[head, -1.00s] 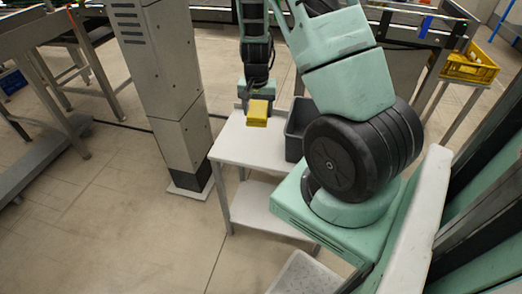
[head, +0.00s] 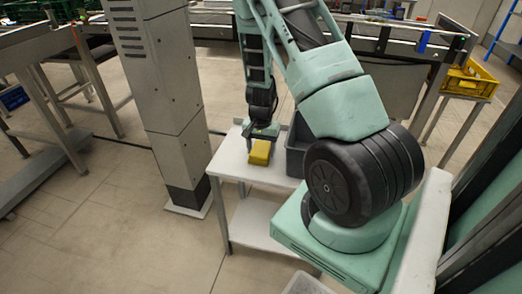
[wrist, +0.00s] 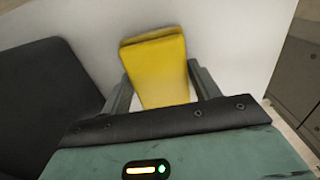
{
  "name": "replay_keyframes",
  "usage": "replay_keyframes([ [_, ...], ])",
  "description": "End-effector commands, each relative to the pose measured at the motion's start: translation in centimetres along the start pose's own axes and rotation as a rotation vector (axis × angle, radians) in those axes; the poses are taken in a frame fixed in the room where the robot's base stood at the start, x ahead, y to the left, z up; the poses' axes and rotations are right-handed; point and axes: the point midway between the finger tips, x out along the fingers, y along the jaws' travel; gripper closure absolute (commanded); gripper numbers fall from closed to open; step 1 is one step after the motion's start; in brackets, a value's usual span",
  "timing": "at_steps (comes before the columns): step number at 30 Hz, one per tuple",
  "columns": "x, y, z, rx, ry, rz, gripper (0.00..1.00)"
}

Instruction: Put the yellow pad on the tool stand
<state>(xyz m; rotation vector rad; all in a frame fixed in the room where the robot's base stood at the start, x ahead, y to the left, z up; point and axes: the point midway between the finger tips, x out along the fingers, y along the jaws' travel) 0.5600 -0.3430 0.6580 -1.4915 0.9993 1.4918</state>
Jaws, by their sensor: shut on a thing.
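The yellow pad (head: 260,152) is over the white top of the tool stand (head: 229,161), beside a grey bin. I cannot tell if it touches the top. My gripper (head: 264,134) points down and is shut on the pad's upper part. In the wrist view the pad (wrist: 156,65) sits between the two fingers of my gripper (wrist: 158,84), with the white stand top (wrist: 232,55) behind it. The pad's near end is partly hidden by the gripper.
A grey bin (head: 297,148) stands on the stand, right of the pad; it shows dark in the wrist view (wrist: 42,92). A grey column (head: 165,90) rises left of the stand. A yellow crate (head: 468,80) is at the far right. The stand's front left top is bare.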

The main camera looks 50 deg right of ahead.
Motion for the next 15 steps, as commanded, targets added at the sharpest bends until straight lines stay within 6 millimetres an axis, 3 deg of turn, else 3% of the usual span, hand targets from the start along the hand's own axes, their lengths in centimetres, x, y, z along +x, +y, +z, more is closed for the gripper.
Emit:
replay_keyframes([
  [4,0.12,-0.01,0.01,0.000,0.001,0.001,0.60],
  [5,0.13,-0.01,0.02,-0.001,0.001,0.001,0.36],
  [7,0.13,-0.01,0.02,-0.001,0.001,0.001,0.17],
  [15,0.03,-0.02,0.02,-0.001,0.001,0.001,0.17],
])
